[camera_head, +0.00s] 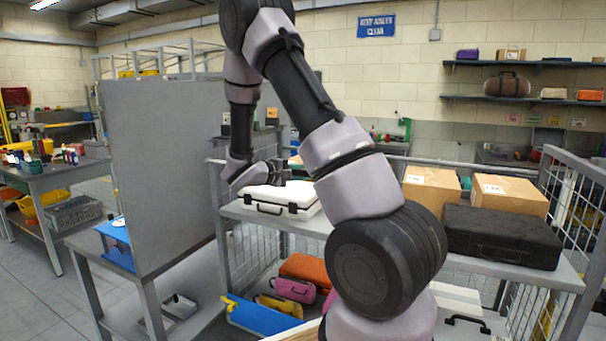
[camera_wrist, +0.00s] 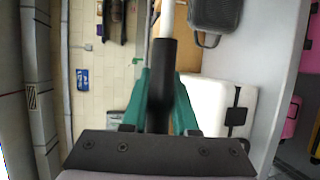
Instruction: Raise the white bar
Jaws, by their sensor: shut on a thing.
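In the wrist view, the white bar (camera_wrist: 167,18) runs up to the top edge of the picture from a black sleeve-like section (camera_wrist: 161,75). The green fingers of my gripper (camera_wrist: 160,100) are closed on this black section, one on each side. The bar's far end is out of the picture, and the part below the fingers is hidden by the gripper body.
A white case (camera_head: 280,198) lies on the cart's upper shelf close to my wrist. Cardboard boxes (camera_head: 432,187) and a black case (camera_head: 502,236) stand further right. Colored cases, including an orange one (camera_head: 305,271), lie on the lower shelf. The grey panel stands left of my wrist.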

